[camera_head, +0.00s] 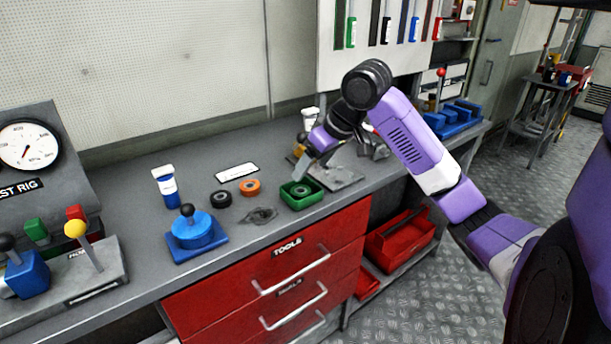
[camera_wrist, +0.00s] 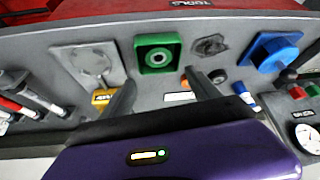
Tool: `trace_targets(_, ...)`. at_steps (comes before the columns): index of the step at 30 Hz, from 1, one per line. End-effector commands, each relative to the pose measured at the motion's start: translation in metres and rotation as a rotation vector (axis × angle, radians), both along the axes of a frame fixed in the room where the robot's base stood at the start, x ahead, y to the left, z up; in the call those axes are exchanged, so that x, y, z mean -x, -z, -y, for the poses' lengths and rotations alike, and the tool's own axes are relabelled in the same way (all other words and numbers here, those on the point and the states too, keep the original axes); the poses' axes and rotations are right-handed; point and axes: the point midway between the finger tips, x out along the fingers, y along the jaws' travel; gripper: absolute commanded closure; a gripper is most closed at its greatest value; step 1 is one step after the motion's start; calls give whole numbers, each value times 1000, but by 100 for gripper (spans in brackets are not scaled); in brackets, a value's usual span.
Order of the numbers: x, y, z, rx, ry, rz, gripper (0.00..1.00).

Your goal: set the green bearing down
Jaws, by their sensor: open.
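A green square tray (camera_head: 287,201) sits on the bench near its front edge, above the red drawers. The green bearing (camera_head: 301,190) looks to be the round ring lying inside it; its colour is hard to tell from the tray. The tray (camera_wrist: 140,44) and the ring (camera_wrist: 157,57) also show at the upper middle of the wrist view. My gripper (camera_wrist: 163,90) is open, with nothing between its fingers, and the ring lies beyond the fingertips. In the head view my gripper (camera_head: 304,163) is above the bench, just behind the tray.
A black ring (camera_head: 221,198) and an orange ring (camera_head: 250,187) lie left of the tray. A grey plate (camera_head: 338,176) lies to its right. A blue-based lever (camera_head: 192,235) and a white-and-blue bottle (camera_head: 166,190) stand farther left. Bare bench shows between them.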

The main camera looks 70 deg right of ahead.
Motion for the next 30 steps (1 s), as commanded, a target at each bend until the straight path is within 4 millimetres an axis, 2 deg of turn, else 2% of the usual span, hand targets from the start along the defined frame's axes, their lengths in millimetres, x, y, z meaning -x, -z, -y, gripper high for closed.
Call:
trace_targets(3,10,-22,-4,1,0,2,29)
trace_targets(10,24,-46,-9,-1,0,0,29)
trace_targets(30,28,-50,-10,-2,0,-1,29)
